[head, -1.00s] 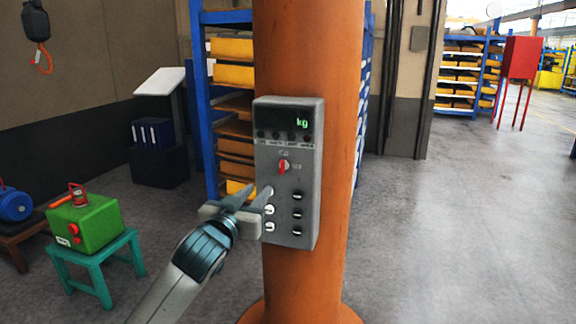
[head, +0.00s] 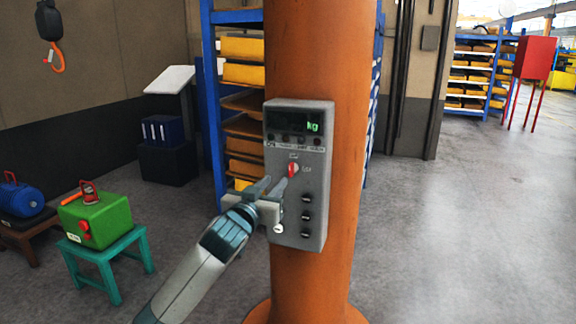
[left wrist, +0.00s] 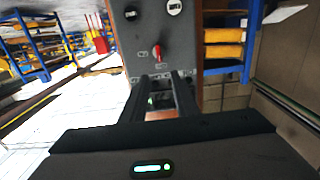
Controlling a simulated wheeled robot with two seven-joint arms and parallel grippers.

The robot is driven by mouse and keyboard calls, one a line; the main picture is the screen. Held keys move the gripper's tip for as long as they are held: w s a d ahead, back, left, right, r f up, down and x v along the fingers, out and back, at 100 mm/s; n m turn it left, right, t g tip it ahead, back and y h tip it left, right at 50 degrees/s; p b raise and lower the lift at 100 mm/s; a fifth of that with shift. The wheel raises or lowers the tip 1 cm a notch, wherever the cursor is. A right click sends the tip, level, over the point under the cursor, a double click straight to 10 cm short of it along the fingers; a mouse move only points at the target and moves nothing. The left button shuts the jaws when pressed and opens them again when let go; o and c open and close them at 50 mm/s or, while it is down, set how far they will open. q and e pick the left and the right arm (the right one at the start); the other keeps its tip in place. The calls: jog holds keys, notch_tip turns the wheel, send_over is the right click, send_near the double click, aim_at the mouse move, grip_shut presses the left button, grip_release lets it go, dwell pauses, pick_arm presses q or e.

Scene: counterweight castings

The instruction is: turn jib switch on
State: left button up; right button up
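The grey control box (head: 312,235) is mounted on an orange column. The jib switch seems to be its small red knob (head: 293,169), below the dark display reading "kg". The red knob also shows in the left wrist view (left wrist: 156,51), just beyond the fingertips. My left gripper (head: 276,183) is in front of the box, slightly below and left of the knob. Its two fingers show apart in the left wrist view (left wrist: 164,78), with nothing between them. I cannot tell whether a fingertip touches the box. My right gripper is in neither view.
Several buttons (head: 306,217) sit below the knob; my left gripper hides some. The orange column (head: 300,50) stands before a blue rack (head: 211,100). A green case (head: 100,222) rests on a teal stool (head: 104,262) at left. Open floor (head: 460,240) lies to the right.

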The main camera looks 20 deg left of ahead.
aim_at(290, 166)
pick_arm(q)
jog(key=w+p, duration=0.1)
jog(key=w, duration=0.3)
jog(key=w+p, duration=0.1)
jog(key=w, duration=0.3)
jog(key=w+p, duration=0.1)
jog(key=w, duration=0.3)
jog(key=shift+d, duration=0.25)
grip_shut()
